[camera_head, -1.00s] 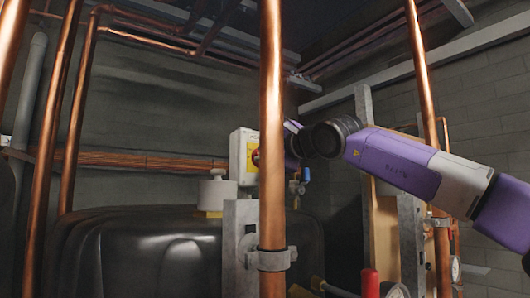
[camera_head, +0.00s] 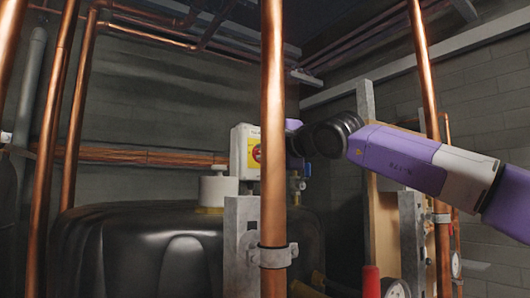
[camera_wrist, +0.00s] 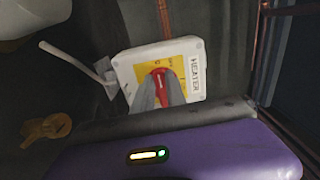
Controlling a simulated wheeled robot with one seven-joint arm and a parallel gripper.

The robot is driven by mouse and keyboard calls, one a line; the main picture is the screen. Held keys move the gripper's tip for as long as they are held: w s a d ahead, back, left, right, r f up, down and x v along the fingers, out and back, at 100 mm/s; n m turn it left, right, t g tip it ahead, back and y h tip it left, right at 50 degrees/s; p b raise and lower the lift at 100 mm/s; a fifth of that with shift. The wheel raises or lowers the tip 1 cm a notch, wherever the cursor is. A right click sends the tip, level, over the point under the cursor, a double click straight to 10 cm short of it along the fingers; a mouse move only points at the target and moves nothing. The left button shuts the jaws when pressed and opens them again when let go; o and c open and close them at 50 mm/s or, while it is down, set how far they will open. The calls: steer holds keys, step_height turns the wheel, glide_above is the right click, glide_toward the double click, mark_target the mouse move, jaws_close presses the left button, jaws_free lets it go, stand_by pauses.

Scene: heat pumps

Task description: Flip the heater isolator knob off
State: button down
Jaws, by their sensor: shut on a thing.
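The heater isolator is a white box (camera_head: 239,150) with a yellow plate and a red knob (camera_head: 257,155). In the head view a copper pipe cuts off its right side and hides my gripper's fingertips. In the wrist view the box (camera_wrist: 190,78) appears tilted, with a "HEATER" label at its right. My gripper (camera_wrist: 159,84) is shut on the red knob (camera_wrist: 159,73), with a grey finger on each side. The fingers cover part of the yellow plate, and I cannot read the knob's position for certain.
A vertical copper pipe (camera_head: 273,120) stands in front of the box. A black tank (camera_head: 140,250) is below left, with a white cylindrical fitting (camera_head: 218,190) on top. Another copper pipe (camera_head: 424,90) rises behind my arm. A yellow valve handle (camera_wrist: 48,128) shows in the wrist view.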

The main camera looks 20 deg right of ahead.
steer(key=shift+a+f, duration=0.1)
steer(key=shift+a, duration=0.05)
steer(key=c, duration=1.4)
jaws_free()
steer(key=shift+o, duration=0.2)
steer(key=b+v, duration=0.4)
steer(key=v, duration=0.4)
